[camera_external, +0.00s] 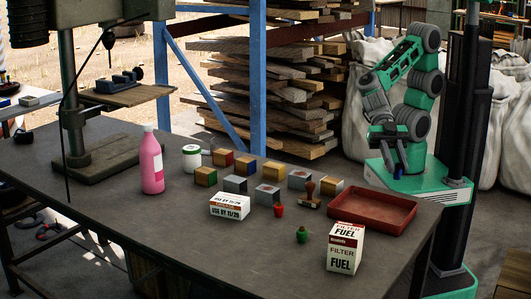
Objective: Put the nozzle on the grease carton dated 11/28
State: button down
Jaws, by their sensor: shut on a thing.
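My gripper (386,145) is at the end of my folded arm, beyond the table's far right edge. It is shut on a small blue thing (389,152), too small here to tell whether it is the nozzle. A white carton (230,207) with an orange band lies on the table; its label reads "USE BY" and a date that looks like 11/28 or 11/29. A small red piece (278,210) and a small green piece (302,235) stand to its right; both may be nozzles. My gripper is well apart from all of these.
Several small boxes (246,164) stand in rows behind the carton. A wooden-handled stamp (309,194), a red tray (373,211) and a fuel filter box (345,248) are to the right. A pink bottle (152,162) stands left. The table's front (200,260) is clear.

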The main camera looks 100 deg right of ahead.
jog(key=w+d+r+m+t+h+p, duration=0.1)
jog(key=w+d+r+m+t, duration=0.15)
jog(key=w+d, duration=0.55)
jog(key=w+d+r+m+t+h+p, duration=0.1)
jog(key=w+d+m+t+h+p, duration=0.2)
jog(key=w, duration=0.8)
jog(key=w+d+r+m+t, duration=0.1)
jog(key=w+d+m+t, duration=0.1)
jog(key=w+d, duration=0.65)
send_over(233, 196)
jog(key=f, duration=0.5)
jog(key=s+f, duration=0.1)
jog(key=f, duration=0.2)
jog(key=shift+f, duration=0.3)
jog(key=shift+w+f, duration=0.3)
jog(key=f, duration=0.3)
jog(key=shift+w+a+f+t, duration=0.1)
jog(key=shift+w+f+t, duration=0.15)
jog(key=shift+f, duration=0.1)
